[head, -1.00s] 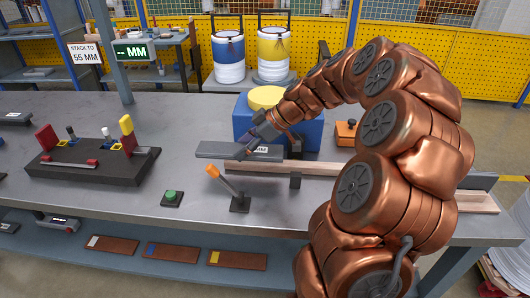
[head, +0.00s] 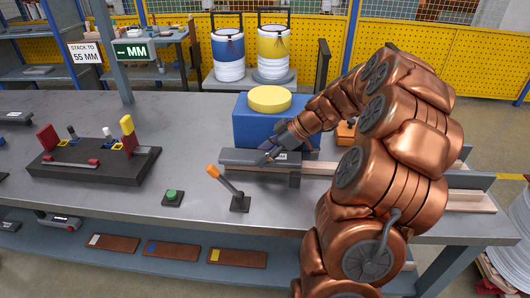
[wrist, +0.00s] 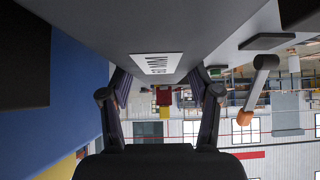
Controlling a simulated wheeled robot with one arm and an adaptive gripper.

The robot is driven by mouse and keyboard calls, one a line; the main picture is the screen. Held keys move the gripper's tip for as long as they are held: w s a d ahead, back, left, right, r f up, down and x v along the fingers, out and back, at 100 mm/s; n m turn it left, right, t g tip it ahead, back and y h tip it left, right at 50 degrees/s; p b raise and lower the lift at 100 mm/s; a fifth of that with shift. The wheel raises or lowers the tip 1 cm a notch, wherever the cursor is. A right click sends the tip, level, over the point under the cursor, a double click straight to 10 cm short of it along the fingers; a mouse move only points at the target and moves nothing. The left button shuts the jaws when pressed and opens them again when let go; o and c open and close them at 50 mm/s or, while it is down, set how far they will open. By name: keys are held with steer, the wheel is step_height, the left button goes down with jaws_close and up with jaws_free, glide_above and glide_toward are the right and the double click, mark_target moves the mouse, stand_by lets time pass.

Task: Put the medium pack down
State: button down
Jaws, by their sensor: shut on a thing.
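The medium pack (head: 240,156) is a flat grey bar with a small white label. My gripper (head: 270,152) is shut on it near its label, with the arm reaching down from the right. The pack lies level over the left end of the pale wooden rails (head: 328,168). I cannot tell whether it touches them. In the wrist view the grey pack (wrist: 205,25) fills the top, with its label between the two fingers of my gripper (wrist: 160,95). My arm hides part of the rails.
A blue block with a yellow round top (head: 245,125) stands just behind the pack. An orange-handled lever (head: 240,203) and green button (head: 172,196) stand in front. A dark fixture tray (head: 60,175) is at left. An orange box (head: 346,130) is behind my arm.

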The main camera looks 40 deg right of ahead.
steer(key=shift+f, duration=0.1)
steer(key=shift+c, duration=1.2)
jaws_free()
steer(key=shift+d+r, duration=0.1)
steer(key=shift+r, duration=0.15)
steer(key=b+v, duration=0.1)
steer(key=v, duration=0.9)
steer(key=shift+s+d+r, duration=0.15)
steer(key=shift+d+r, duration=0.1)
steer(key=shift+d, duration=0.05)
steer(key=shift+s+d+r, duration=0.2)
steer(key=shift+s+r, duration=0.1)
steer(key=shift+r, duration=0.05)
